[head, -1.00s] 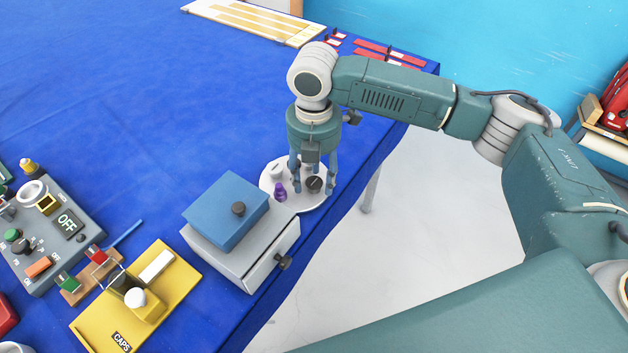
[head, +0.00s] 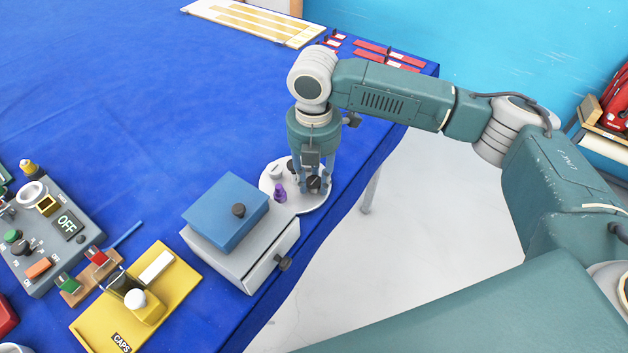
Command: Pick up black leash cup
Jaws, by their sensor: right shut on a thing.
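The black leash cup (head: 314,183) is a small dark piece on a round white plate (head: 302,206) near the table's right edge. My right gripper (head: 313,186) points down over the plate, with its fingers shut around the black cup. The fingers partly hide the cup, and I cannot tell whether it is off the plate. A purple piece (head: 280,194) and a white piece (head: 276,172) stand on the same plate, to the left of the fingers. My left gripper is not in view.
A grey drawer box (head: 250,259) with a blue lid (head: 229,206) stands just left of the plate. A yellow caps board (head: 170,290) and a grey switch panel (head: 52,235) lie farther left.

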